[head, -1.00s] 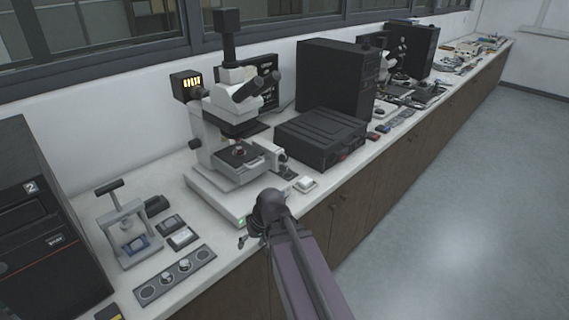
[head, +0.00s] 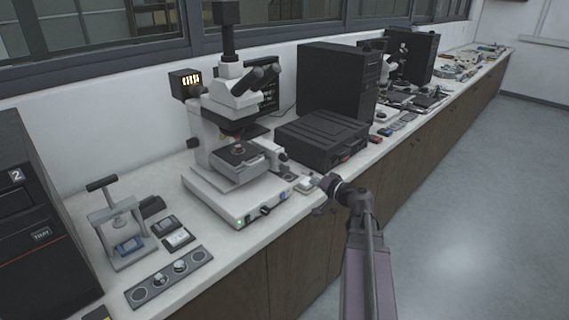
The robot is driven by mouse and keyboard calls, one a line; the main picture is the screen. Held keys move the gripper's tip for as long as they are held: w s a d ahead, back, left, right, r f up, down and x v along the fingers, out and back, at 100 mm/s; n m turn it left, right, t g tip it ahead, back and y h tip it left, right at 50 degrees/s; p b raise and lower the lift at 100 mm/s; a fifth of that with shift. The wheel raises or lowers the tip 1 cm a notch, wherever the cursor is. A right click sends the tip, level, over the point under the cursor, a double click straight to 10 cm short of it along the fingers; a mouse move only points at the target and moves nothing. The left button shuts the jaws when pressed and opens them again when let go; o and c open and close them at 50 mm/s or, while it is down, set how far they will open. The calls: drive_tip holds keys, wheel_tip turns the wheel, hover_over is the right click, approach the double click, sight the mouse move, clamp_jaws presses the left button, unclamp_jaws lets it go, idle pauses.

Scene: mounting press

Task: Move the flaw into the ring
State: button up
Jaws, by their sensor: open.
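The microscope (head: 204,135) stands on the bench left of my gripper. A small reddish piece (head: 238,150) sits on its stage (head: 231,165). A dark screen (head: 271,97) stands behind the microscope, mostly hidden by it. I cannot make out a flaw or a ring in this view. The microscope's base (head: 205,195) has a green light and dark knobs (head: 265,210) on its front. My gripper (head: 319,208) is open and appears empty at the bench's front edge, right of the base and apart from the knobs.
A hand press (head: 103,222) with a blue piece, small boxes (head: 177,239) and a grey strip with round holders (head: 150,291) are at the left. A black case (head: 322,140) and a dark tower (head: 331,85) stand behind my gripper. The floor at right is clear.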

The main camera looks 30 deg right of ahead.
sight(286, 158)
drive_tip(key=shift+s+d+r+m+t+h, duration=0.1)
drive_tip(key=shift+d+r+m+t+h, duration=0.1)
drive_tip(key=shift+d, duration=0.35)
drive_tip(key=shift+s+d+r+m+t+h, duration=0.1)
drive_tip(key=shift+d+r+t+h, duration=0.1)
drive_tip(key=shift+d, duration=0.3)
drive_tip(key=shift+w, duration=0.15)
drive_tip(key=x, duration=1.3)
drive_tip(key=shift+w+a, duration=0.2)
drive_tip(key=shift+w, duration=0.05)
